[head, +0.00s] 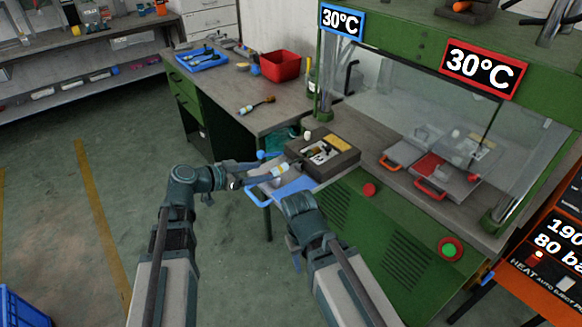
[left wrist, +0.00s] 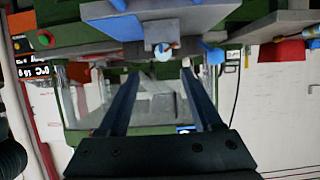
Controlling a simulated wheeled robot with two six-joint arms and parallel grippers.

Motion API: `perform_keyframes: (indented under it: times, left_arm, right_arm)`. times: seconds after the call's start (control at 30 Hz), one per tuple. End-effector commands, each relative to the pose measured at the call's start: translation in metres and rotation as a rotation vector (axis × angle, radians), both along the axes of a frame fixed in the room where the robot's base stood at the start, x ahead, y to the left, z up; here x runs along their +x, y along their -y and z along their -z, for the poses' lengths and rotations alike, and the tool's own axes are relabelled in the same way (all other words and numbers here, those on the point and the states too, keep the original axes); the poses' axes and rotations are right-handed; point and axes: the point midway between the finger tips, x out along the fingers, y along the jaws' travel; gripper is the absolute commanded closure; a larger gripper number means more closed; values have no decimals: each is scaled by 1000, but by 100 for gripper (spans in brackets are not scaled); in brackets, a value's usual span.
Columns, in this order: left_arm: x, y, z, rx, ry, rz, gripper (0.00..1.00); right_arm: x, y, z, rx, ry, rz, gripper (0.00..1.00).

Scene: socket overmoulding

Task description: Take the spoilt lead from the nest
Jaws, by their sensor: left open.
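A dark box-like nest (head: 345,160) with pale parts in its recess stands on the front left of the green press bench. A short white-and-yellow piece (head: 280,171), perhaps the end of a lead, shows at its front left, above a blue-edged tray. Its round pale end faces me in the left wrist view (left wrist: 163,52). I cannot tell whether this is the spoilt lead. My left gripper (left wrist: 161,76) is open, its fingers apart and empty, pointing toward that end and short of it.
The blue-edged tray (head: 296,187) juts out at the bench front. A clear guard (head: 405,85) and orange-handled plates (head: 405,150) are to the right. A red bin (head: 280,66) and a blue tray (head: 202,60) with tools stand on the rear table.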

Motion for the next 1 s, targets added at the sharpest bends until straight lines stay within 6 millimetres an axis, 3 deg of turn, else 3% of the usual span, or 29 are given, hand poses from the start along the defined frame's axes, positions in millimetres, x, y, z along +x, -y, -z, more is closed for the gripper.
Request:
perform_keyframes:
  times: [0.2,0.57,1.0]
  left_arm:
    - [19,25,15,-1,-1,3,34]
    - [25,33,17,1,-1,1,34]
    - [57,66,37,0,-1,2,34]
  right_arm:
    - [0,0,15,0,0,0,50]
    - [0,0,17,0,0,0,50]
    - [0,0,36,0,0,0,50]
